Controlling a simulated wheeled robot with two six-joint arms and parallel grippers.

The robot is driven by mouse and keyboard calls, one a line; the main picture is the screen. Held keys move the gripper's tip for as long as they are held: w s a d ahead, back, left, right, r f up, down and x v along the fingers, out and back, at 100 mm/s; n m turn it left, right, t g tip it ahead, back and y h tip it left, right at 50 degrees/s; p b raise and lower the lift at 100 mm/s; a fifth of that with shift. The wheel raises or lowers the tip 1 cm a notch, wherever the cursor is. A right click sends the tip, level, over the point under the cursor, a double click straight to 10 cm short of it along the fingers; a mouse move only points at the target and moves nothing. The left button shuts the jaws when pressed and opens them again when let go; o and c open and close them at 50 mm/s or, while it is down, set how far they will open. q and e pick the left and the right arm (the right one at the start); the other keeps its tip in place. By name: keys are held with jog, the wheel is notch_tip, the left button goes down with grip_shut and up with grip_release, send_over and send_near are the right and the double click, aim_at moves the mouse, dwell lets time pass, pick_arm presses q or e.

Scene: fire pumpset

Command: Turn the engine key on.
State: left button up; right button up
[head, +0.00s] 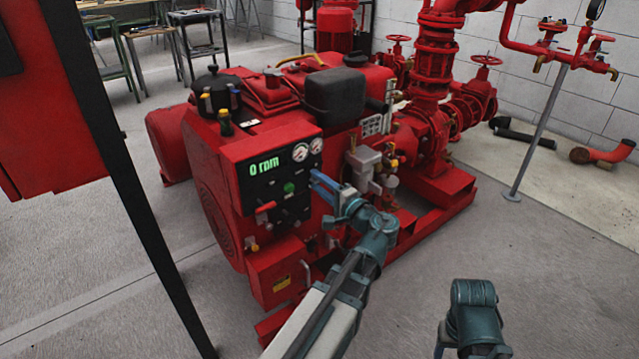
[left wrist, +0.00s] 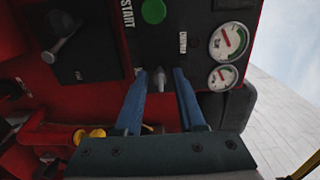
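The small grey engine key (left wrist: 158,80) sticks out of the black control panel (left wrist: 180,20) in the left wrist view. My left gripper (left wrist: 160,72) is open, with one blue finger on each side of the key and a visible gap to both. In the head view my left gripper (head: 316,181) is at the right part of the panel on the red engine (head: 275,130) and hides the key there. The green display (head: 264,164) reads 0 rpm. My right gripper is out of view; only my right arm shows at the lower right.
A green START button (left wrist: 153,11) and two round gauges (left wrist: 229,40) sit near the key. A red-handled lever (head: 265,207) is lower left on the panel. A red cabinet (head: 45,110) with a dark post stands at left.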

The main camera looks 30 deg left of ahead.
pick_arm(q)
jog(key=shift+c, duration=0.3)
grip_shut()
jog(key=shift+m, duration=4.4)
jog(key=shift+o, duration=0.3)
grip_release()
